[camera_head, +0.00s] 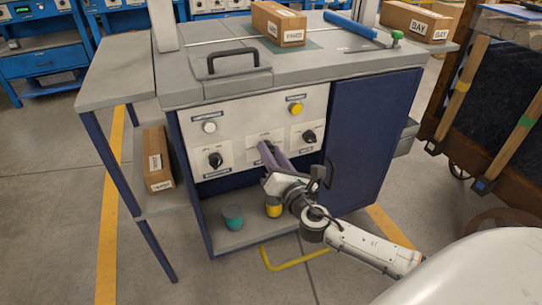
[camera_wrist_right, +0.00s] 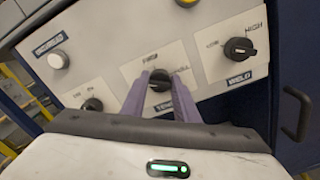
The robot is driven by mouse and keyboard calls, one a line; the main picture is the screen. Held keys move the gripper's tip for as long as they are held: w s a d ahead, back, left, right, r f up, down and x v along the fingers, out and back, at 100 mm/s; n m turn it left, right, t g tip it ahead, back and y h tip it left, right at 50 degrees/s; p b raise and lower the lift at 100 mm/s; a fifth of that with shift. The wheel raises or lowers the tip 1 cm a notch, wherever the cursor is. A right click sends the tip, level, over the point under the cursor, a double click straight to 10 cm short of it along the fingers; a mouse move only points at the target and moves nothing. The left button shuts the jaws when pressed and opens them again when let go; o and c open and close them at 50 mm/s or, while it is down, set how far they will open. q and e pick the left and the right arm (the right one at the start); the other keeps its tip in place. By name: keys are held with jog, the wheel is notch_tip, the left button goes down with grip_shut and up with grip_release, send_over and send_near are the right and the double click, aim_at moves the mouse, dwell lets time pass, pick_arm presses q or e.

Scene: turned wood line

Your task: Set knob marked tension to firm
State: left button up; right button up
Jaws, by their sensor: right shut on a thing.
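The tension knob (camera_wrist_right: 160,84) is a black knob on the middle white plate (camera_wrist_right: 130,72) of the control panel. In the right wrist view it sits between the two purple fingers of my right gripper (camera_wrist_right: 160,78), which are shut on it. The plate's lower label is partly hidden by the fingers, with only its first letters showing. Small setting words stand above and right of the knob, too blurred to read surely. The knob's pointer is hidden. In the head view my right gripper (camera_head: 267,150) reaches the panel and covers the knob. My left gripper is out of view.
Black knobs stand left (camera_head: 215,159) and right (camera_head: 309,136) of the middle plate, close by. A white button (camera_head: 209,127) and a yellow button (camera_head: 296,108) are above. A teal cup (camera_head: 233,217) and a yellow cup (camera_head: 273,208) stand on the shelf below.

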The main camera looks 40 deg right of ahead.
pick_arm(q)
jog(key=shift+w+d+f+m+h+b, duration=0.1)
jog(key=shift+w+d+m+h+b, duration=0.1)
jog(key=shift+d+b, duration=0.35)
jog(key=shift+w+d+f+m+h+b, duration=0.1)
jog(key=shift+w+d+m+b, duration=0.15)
jog(key=shift+b, duration=0.4)
pick_arm(e)
jog(key=shift+f+m, duration=0.2)
jog(key=shift+m, duration=5.4)
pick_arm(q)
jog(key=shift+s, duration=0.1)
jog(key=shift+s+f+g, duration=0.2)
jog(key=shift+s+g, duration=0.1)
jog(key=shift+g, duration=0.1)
pick_arm(e)
jog(key=o, duration=1.1)
jog(key=shift+d, duration=0.1)
jog(key=shift+c, duration=0.2)
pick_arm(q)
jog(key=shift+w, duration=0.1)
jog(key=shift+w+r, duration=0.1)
pick_arm(e)
jog(key=shift+s, duration=0.1)
